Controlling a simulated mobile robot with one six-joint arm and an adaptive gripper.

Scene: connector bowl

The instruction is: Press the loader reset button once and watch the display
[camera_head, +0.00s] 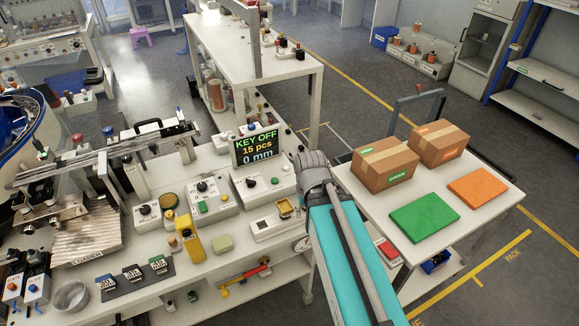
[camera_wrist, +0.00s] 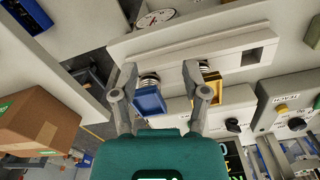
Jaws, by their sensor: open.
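The display (camera_head: 255,148) reads "KEY OFF", "15 pcs" and "0 mm". A control box (camera_head: 262,190) below it has a black knob (camera_head: 250,182) and a small dark green button (camera_head: 275,181). Another box to its left has a black knob and a green button (camera_head: 203,207). I cannot tell which button is the loader reset. My gripper (camera_wrist: 158,77) is open and empty in the wrist view. Between and behind its fingers are a blue holder (camera_wrist: 150,101) and a yellow holder (camera_wrist: 210,93), apparently on one pale fixture. In the head view my arm hides the fingers.
A yellow device (camera_head: 188,238) stands on the bench front. Green and orange mats (camera_head: 424,217) and two cardboard boxes (camera_head: 385,164) lie on the right table. A metal rail mechanism (camera_head: 90,160) fills the bench's left. A gauge (camera_wrist: 155,17) shows near my gripper.

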